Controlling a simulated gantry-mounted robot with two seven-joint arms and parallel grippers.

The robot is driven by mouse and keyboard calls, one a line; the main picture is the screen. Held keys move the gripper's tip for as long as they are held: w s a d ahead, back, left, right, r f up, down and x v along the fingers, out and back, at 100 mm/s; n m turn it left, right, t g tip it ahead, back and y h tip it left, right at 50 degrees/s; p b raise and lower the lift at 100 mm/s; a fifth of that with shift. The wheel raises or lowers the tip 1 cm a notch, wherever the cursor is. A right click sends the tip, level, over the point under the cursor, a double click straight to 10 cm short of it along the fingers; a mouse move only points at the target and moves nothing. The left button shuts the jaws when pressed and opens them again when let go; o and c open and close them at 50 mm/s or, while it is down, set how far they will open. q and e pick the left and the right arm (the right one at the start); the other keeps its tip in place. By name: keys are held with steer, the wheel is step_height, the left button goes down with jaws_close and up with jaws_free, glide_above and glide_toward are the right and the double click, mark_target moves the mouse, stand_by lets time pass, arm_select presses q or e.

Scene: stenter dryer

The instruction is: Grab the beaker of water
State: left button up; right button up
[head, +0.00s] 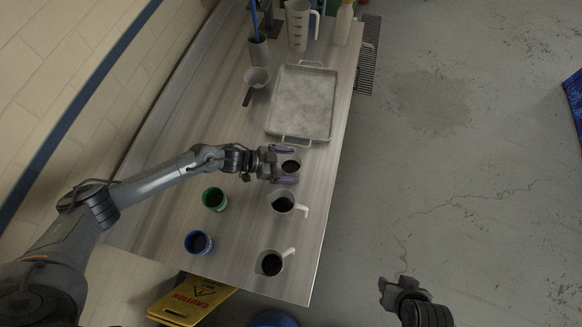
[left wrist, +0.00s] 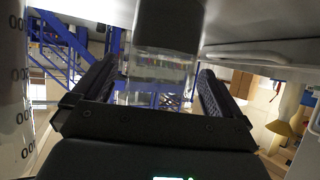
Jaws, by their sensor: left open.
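A small clear beaker (head: 291,166) with dark-looking contents stands on the metal table, just below the tray. My left gripper (head: 286,165) reaches it from the left, with its purple-tinted fingers on either side of it. In the left wrist view the clear beaker (left wrist: 160,68) is between the two open dark fingers, with gaps visible beside it. Its other end there is dark. My right gripper (head: 400,287) is off the table at the lower right, over the floor; its jaw state is unclear.
White-handled jugs of dark liquid (head: 283,203) (head: 271,263) stand below the beaker. A green can (head: 214,199) and a blue can (head: 198,242) stand left of them. A tray (head: 301,134) lies above. A saucepan (head: 256,77) and tall jug (head: 299,25) stand farther back.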

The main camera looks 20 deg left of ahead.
arm_select(q)
steer(key=shift+w+d+f, duration=0.3)
steer(key=shift+d, duration=0.1)
steer(key=shift+c, duration=0.5)
steer(key=c, duration=1)
steer(key=shift+c, duration=0.3)
steer(key=shift+r, duration=0.2)
